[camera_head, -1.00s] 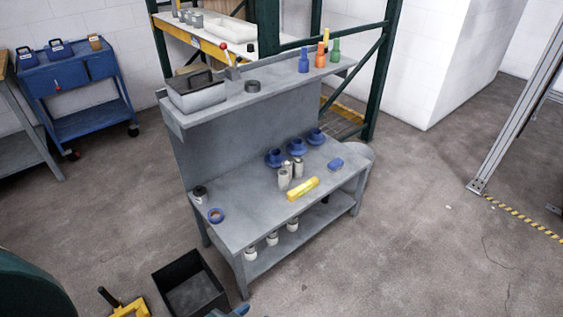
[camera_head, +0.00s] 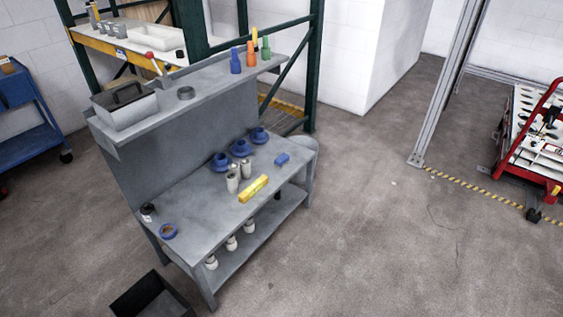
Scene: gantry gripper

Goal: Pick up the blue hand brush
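A small blue block-shaped object (camera_head: 282,159), which looks like the hand brush, lies on the grey workbench (camera_head: 190,208) near its right end. It is too small to make out bristles. A yellow object (camera_head: 253,188) lies to its left and nearer to me. Neither of my grippers is in view.
Several blue round parts (camera_head: 240,148) and grey cylinders (camera_head: 233,183) stand on the bench. A black bin (camera_head: 152,298) sits on the floor in front. Floor to the right is clear up to a red-framed cart (camera_head: 540,135).

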